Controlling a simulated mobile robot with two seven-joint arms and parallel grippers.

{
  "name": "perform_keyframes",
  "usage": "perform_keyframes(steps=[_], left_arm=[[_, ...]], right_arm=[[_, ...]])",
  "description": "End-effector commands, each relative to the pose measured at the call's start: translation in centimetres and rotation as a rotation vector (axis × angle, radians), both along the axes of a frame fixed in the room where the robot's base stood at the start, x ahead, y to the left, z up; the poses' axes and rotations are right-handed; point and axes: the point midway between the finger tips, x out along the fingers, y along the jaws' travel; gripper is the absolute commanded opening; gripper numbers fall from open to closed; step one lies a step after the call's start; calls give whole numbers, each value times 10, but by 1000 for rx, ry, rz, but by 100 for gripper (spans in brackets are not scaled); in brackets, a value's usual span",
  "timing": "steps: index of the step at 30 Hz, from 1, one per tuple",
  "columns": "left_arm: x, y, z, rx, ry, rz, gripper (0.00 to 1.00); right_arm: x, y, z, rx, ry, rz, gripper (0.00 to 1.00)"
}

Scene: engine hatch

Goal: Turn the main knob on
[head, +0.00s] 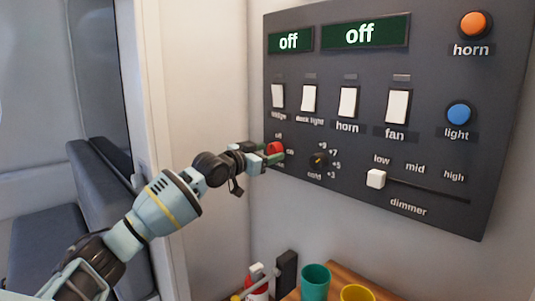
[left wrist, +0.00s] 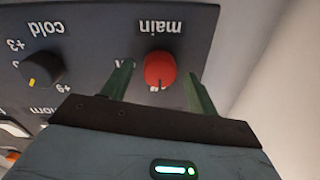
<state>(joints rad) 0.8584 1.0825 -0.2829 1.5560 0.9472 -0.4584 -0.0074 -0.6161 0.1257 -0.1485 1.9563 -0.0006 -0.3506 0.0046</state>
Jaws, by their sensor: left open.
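The red main knob (head: 276,148) sits at the lower left of the dark control panel, with a small label above it and an "on" label to its right. In the left wrist view the picture is upside down and the main knob (left wrist: 159,66) shows between the two green fingers, with a gap on each side. A dark mark shows at the knob's lower edge there. My left gripper (head: 270,154) is open around the knob; in its wrist view the gripper (left wrist: 160,74) is clear of it. My right gripper is not in view.
The panel (head: 440,130) also has a black cold knob (head: 319,160), several white switches, a dimmer slider (head: 376,178), an orange horn button (head: 474,25) and a blue light button (head: 459,113). Both displays read "off". Below stand a teal cup (head: 316,278) and a yellow cup (head: 356,293).

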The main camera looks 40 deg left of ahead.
Motion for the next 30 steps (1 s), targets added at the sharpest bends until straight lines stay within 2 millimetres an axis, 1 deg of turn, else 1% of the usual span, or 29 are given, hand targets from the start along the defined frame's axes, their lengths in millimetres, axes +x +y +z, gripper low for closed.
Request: perform_keyframes(steps=[9, 10, 20, 26, 30], left_arm=[[2, 0, 0, 0, 1, 0, 60], [2, 0, 0, 0, 1, 0, 58], [2, 0, 0, 0, 1, 0, 15], [2, 0, 0, 11, 0, 0, 15], [2, 0, -1, 51, -2, 0, 15]], right_arm=[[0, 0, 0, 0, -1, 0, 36], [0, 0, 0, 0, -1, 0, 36], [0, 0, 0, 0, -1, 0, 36], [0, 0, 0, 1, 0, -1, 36], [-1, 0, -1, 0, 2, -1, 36]])
